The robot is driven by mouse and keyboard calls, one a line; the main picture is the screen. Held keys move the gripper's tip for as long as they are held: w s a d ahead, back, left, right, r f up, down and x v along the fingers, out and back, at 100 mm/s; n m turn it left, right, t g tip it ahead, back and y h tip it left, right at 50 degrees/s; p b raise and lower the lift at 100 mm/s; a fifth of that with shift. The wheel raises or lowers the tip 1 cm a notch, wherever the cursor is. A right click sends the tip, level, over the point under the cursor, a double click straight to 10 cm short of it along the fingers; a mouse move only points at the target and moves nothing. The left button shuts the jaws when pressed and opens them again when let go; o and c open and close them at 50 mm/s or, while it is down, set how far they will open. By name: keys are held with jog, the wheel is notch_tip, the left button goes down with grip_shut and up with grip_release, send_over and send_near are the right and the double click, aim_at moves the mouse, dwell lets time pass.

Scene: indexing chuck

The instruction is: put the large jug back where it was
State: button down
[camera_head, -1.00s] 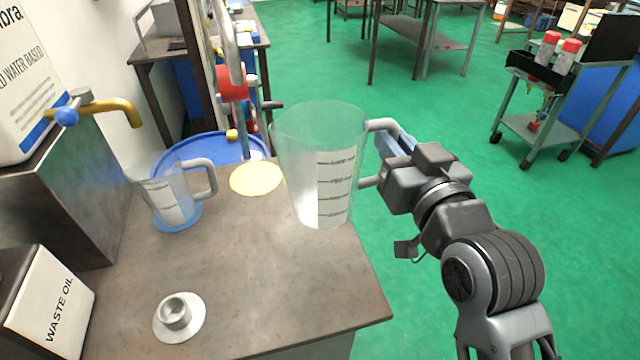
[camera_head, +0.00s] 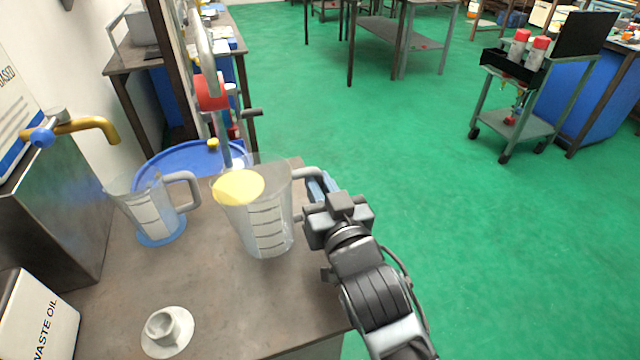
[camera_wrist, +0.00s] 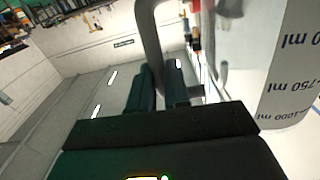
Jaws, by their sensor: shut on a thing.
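The large clear jug (camera_head: 270,222), with measuring marks, is over the right part of the bench. My gripper (camera_head: 318,188) is to its right, shut on its grey handle (camera_head: 306,173). In the wrist view the fingers (camera_wrist: 160,88) close around the handle bar, and the jug's marked wall (camera_wrist: 290,75) is at the right. The jug looks slightly tilted; I cannot tell whether its base touches the bench. A yellow disc (camera_head: 238,187) on the bench shows through the jug's clear upper wall, behind it.
A smaller jug (camera_head: 150,212) stands on a blue disc at the left. A small metal cup (camera_head: 162,327) sits on a white disc at the front. A brass tap (camera_head: 85,128) and a waste oil box (camera_head: 35,320) are at the left. The bench (camera_head: 225,300) has bare room in the middle.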

jog(key=shift+f, duration=0.2)
jog(key=c, duration=1.1)
grip_release()
jog(key=shift+r, duration=0.2)
